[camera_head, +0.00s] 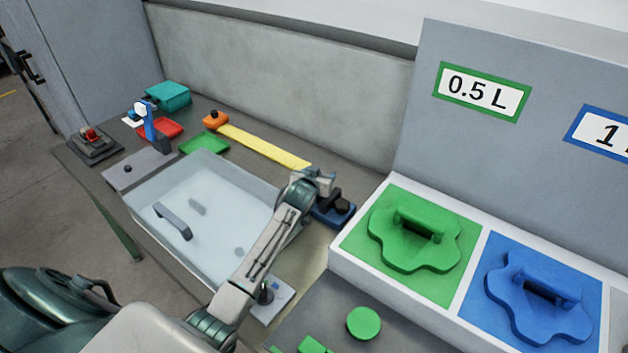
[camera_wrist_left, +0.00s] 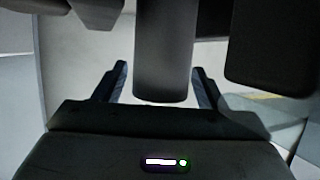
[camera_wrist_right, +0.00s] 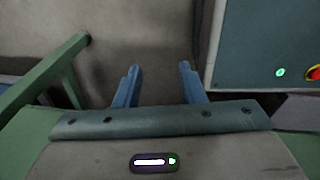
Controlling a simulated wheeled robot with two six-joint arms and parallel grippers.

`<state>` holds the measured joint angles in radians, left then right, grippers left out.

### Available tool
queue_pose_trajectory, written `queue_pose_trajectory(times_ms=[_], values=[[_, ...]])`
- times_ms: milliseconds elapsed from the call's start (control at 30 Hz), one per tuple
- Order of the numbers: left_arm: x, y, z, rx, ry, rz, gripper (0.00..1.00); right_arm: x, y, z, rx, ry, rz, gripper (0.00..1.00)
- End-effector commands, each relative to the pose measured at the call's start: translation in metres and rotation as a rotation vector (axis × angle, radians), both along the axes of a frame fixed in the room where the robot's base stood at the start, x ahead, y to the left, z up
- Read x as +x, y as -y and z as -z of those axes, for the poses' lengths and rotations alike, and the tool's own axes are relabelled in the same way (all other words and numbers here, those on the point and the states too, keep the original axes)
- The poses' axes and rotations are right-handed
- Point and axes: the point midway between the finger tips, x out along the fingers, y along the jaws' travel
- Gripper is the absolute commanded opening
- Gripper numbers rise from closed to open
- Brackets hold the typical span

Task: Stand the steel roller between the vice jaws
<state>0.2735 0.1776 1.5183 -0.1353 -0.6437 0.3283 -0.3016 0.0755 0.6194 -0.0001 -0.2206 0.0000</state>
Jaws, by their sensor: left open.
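My left gripper (camera_head: 318,182) is at the back right of the bench, just above and beside a dark blue device (camera_head: 335,210) with black parts, which looks like the vice. In the left wrist view, a dark upright cylinder (camera_wrist_left: 164,55), likely the steel roller, is between the open fingers of this gripper, with gaps on both sides. A dark block (camera_wrist_left: 262,40) stands to its right and another (camera_wrist_left: 95,12) at the upper left; they may be the vice jaws. The cylinder's lower contact is hidden. My right gripper (camera_wrist_right: 158,85) is open and empty above the floor.
A clear tray (camera_head: 215,170) holding a grey handle-like piece (camera_head: 172,222) fills the bench middle. A yellow strip (camera_head: 265,147) lies behind it. A white-framed panel with green (camera_head: 355,240) and blue (camera_head: 590,310) bays stands right. A green leg (camera_wrist_right: 45,80) is near my right gripper.

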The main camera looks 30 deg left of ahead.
Motion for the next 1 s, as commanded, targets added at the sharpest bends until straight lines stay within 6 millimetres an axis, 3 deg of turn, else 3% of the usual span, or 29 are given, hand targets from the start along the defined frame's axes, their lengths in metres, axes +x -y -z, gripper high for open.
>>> queue_pose_trajectory(times_ms=[600, 1000], values=[[-0.091, 0.019, -0.037, 0.001, 0.001, 0.0, 0.65, 0.003, 0.007, 0.024, -0.007, 0.004, -0.003, 0.36], [-0.105, 0.022, -0.044, 0.0, -0.001, -0.001, 0.65, 0.003, 0.005, 0.026, -0.005, 0.004, -0.002, 0.36]])
